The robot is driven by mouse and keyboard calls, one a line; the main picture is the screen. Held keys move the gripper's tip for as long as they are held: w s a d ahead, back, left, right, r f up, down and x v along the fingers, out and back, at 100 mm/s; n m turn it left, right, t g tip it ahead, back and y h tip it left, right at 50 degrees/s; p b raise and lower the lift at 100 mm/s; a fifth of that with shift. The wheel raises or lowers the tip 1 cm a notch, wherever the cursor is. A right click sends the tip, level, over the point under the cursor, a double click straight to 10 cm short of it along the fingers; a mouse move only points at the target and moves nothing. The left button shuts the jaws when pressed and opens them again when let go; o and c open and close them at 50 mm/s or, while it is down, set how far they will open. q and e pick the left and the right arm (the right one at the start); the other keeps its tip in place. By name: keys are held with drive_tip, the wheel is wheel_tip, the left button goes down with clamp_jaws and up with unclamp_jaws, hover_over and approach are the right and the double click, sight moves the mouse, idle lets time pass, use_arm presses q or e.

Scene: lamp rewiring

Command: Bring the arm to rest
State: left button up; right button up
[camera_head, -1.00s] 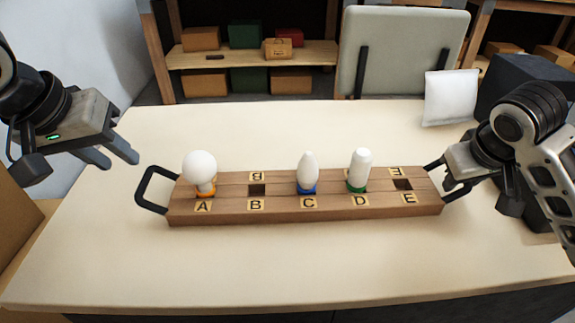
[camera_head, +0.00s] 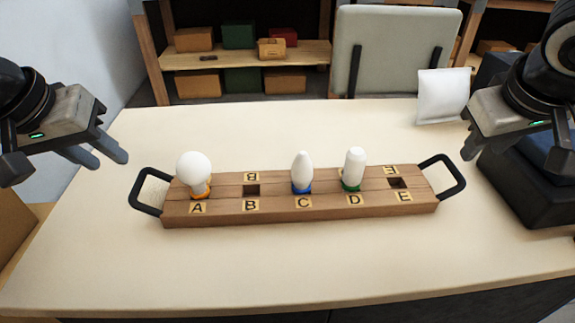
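My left gripper (camera_head: 108,156) hangs at the left, above and behind the left handle, with its two fingers apart and nothing between them. My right gripper (camera_head: 468,135) is at the right, above and beyond the right handle (camera_head: 458,178), and clear of it. Its fingers are partly out of sight, so its opening is hard to judge. The wooden board (camera_head: 325,210) lies on the table. A round white bulb (camera_head: 194,170) stands at A, a pointed bulb (camera_head: 302,170) at C and a cylinder-shaped bulb (camera_head: 353,166) at D. The holes at B and E are empty.
The pale table (camera_head: 260,270) is clear in front of the board. A white pillow-like object (camera_head: 442,97) and a dark box (camera_head: 530,180) are at the right. A grey chair back (camera_head: 390,60) and shelves with boxes (camera_head: 250,52) stand behind the table.

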drive_tip(key=shift+s+r, duration=0.1)
drive_tip(key=shift+r, duration=0.1)
idle(0.4)
